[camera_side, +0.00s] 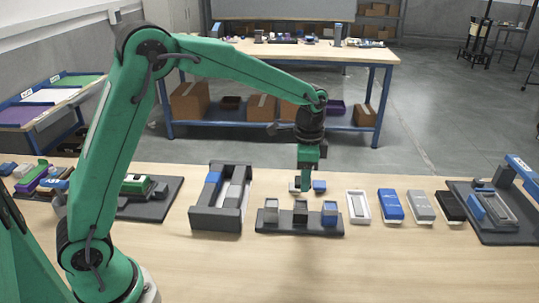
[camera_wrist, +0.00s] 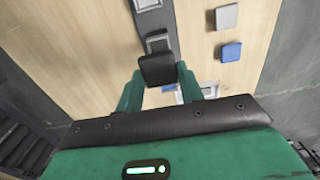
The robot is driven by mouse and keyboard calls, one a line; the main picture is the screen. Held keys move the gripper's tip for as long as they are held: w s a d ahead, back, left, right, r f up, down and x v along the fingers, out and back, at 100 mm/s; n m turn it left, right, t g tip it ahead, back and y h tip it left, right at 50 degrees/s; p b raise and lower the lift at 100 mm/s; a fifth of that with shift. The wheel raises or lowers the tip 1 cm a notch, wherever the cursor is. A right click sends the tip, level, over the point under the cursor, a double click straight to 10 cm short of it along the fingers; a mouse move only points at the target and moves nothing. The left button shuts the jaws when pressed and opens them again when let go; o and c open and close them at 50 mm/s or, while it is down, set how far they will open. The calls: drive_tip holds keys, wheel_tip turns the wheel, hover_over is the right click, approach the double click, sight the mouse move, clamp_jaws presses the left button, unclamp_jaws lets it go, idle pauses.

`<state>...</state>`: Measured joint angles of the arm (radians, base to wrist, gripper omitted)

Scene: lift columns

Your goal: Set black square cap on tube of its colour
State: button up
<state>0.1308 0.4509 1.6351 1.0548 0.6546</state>
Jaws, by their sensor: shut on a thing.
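My gripper (camera_wrist: 160,87) is shut on the black square cap (camera_wrist: 157,70), which sits between its two green fingers in the wrist view. In the side view my gripper (camera_side: 305,183) hangs pointing down, above and slightly behind the dark rack (camera_side: 272,229). The rack holds a grey tube (camera_side: 271,206), a black tube (camera_side: 300,215) in the middle and a blue tube (camera_side: 330,207), all upright. In the wrist view an open square tube top (camera_wrist: 157,41) shows just beyond the cap. I cannot tell the exact gap between cap and tube.
A blue cap (camera_wrist: 231,51) and a grey cap (camera_wrist: 227,16) lie loose behind the rack. A dark holder (camera_side: 202,219) stands left. A white tray (camera_side: 358,207) and blue, grey and black boxes stand right. The front of the table is clear.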

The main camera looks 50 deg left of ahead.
drive_tip(key=shift+f, duration=2.15)
drive_tip(key=shift+f, duration=0.6)
idle(1.0)
drive_tip(key=o, duration=1.5)
drive_tip(key=shift+r, duration=0.1)
drive_tip(key=shift+r, duration=3.7)
